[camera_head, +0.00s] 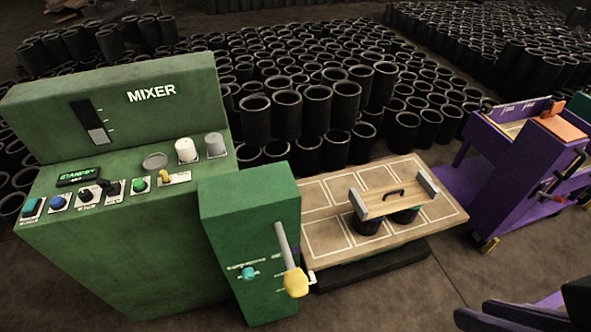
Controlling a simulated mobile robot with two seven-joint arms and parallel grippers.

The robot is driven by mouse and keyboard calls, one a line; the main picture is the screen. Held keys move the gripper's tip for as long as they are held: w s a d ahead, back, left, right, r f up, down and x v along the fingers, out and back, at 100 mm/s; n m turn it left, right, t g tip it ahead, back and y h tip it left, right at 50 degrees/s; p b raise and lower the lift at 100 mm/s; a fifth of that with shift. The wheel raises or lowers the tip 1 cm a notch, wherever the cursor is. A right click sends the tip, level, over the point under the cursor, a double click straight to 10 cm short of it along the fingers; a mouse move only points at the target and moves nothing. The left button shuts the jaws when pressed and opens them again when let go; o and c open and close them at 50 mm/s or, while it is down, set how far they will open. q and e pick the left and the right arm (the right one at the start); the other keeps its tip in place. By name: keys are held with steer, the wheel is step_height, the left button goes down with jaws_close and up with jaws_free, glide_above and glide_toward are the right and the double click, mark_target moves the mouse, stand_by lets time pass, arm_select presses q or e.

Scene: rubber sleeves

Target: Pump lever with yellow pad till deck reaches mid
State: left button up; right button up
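The lever (284,245) is a grey rod on the front of a green cabinet (235,206). It slants down and slightly right to a yellow pad (295,283) at its lower end. The tan deck (325,238) with white outlined rectangles sits low, just above a black base (375,268), right of the cabinet. My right gripper (473,312) is at the bottom right edge, partly cut off, well right of the lever and apart from it. Its dark fingers lie close together and the gap is unclear. My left gripper is not in view.
A wooden tray with a black handle (393,193) stands over black sleeves on the deck. The green mixer console (110,235) with buttons is at left. A purple cart (500,165) is at right. Stacked black sleeves fill the back. Floor in front of the deck is clear.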

steer(key=w+a+f+t+b, duration=0.1)
steer(key=w+f+b, duration=0.1)
steer(key=f+b, duration=0.5)
steer(key=w+a+f+t+b, duration=0.2)
steer(key=f+b, duration=0.5)
steer(key=b, duration=0.1)
steer(key=w+a+f+t+y+b, duration=0.1)
steer(key=w+a+f+b, duration=0.1)
steer(key=f+b, duration=0.5)
steer(key=shift+w+a+f+t+b, duration=0.1)
steer(key=shift+w+t+b, duration=0.3)
steer(key=shift+w, duration=0.05)
jaws_close()
steer(key=w+a+f+t+y+b, duration=0.1)
steer(key=a+f+t+b, duration=0.1)
steer(key=f+b, duration=0.4)
steer(key=w+a+f+n+t+y+b, duration=0.1)
steer(key=a+f+b, duration=0.3)
steer(key=b, duration=0.8)
step_height(320, 180, down, 2)
steer(key=shift+w+a+f+t+y+b, duration=0.2)
steer(key=shift+w+t+y+b, duration=0.1)
steer(key=shift+w+t+b, duration=0.15)
